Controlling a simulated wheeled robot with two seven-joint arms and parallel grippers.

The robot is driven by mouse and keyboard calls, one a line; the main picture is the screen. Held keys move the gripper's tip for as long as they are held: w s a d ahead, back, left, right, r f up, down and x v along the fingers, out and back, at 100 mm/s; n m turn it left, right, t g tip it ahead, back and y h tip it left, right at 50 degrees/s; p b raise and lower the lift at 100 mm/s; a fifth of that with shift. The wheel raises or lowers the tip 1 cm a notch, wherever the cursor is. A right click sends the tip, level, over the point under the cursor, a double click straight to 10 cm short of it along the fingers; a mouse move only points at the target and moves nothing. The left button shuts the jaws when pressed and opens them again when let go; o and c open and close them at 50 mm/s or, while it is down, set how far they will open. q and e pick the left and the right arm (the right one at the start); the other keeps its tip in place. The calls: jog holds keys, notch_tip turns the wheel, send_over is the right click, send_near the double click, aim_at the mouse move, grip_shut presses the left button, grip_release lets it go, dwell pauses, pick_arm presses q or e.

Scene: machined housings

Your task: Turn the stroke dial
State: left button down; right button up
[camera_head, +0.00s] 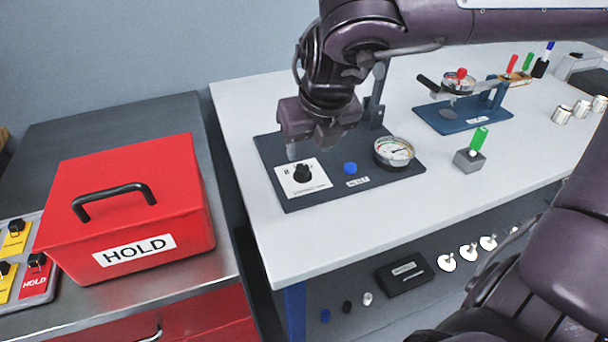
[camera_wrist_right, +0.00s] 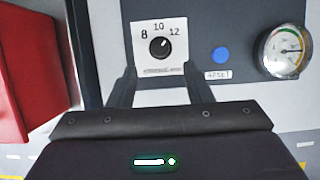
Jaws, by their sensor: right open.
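The stroke dial is a black knob (camera_head: 302,173) on a white plate on the dark panel (camera_head: 400,176). In the right wrist view the knob (camera_wrist_right: 160,47) has 8, 10 and 12 printed around its upper side. A small light mark on it seems to lie at its upper right, between 10 and 12. My right gripper (camera_head: 308,146) is above the dial, pointing down, apart from it. In its wrist view the gripper (camera_wrist_right: 158,76) has its two fingers spread, with nothing between them. My left gripper is not in view.
A blue button (camera_head: 350,168) labelled RESET and a round gauge (camera_head: 394,151) are right of the dial. A red HOLD box (camera_head: 130,205) stands on the left cabinet. A grey block with a green handle (camera_head: 470,157) and a blue fixture (camera_head: 462,115) stand farther right.

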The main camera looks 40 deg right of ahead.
aim_at(303, 168)
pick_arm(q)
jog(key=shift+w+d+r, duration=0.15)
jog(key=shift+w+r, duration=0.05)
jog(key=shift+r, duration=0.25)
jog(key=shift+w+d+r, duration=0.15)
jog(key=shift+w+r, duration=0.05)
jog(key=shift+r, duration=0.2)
pick_arm(e)
jog(key=x, duration=0.7)
jog(key=c, duration=1)
